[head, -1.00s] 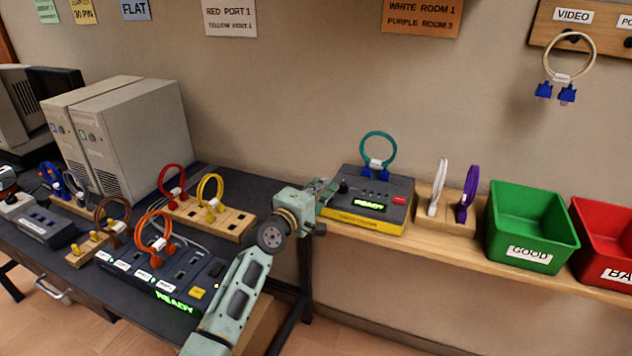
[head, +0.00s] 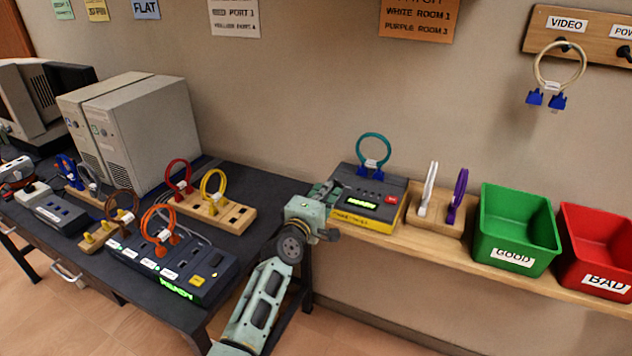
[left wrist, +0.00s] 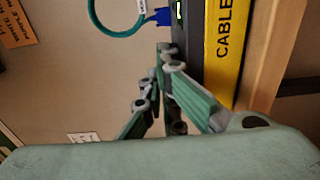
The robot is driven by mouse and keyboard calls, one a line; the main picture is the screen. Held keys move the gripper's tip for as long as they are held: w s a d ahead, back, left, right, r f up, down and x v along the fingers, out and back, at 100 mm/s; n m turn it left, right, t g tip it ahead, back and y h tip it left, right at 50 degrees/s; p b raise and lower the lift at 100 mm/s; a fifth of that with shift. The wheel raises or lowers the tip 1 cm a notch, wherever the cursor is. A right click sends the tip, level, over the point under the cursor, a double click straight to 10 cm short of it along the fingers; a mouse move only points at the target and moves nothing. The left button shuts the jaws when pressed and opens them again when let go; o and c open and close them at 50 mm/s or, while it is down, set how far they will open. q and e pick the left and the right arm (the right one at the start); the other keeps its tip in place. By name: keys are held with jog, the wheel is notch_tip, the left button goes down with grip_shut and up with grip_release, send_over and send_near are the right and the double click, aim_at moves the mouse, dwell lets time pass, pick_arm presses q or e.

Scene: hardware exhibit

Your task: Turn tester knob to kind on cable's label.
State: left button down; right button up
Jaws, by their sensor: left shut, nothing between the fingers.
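The cable tester (head: 398,190) is a dark grey box with a yellow front, a lit green display and a red button, on the wooden shelf. A teal cable (head: 373,138) with blue connectors stands plugged into its back; its white label is too small to read. In the left wrist view the tester's yellow front (left wrist: 226,50) reads "CABLE", beside the teal cable (left wrist: 115,32). My left gripper (head: 326,190) is shut and empty at the tester's left edge; its closed fingers also show in the left wrist view (left wrist: 168,52). The knob is not clearly visible behind the gripper. My right gripper is out of view.
A wooden holder (head: 437,222) with white and purple cables stands right of the tester, then a green GOOD bin (head: 515,250) and a red BAD bin (head: 598,278). The dark table (head: 190,229) at left holds a port box, more cables and beige computers.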

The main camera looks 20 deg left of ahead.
pick_arm(q)
jog(key=shift+s+d, duration=0.1)
jog(key=shift+d, duration=0.2)
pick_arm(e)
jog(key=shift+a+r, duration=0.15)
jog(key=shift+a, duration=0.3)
pick_arm(q)
jog(key=shift+d, duration=0.15)
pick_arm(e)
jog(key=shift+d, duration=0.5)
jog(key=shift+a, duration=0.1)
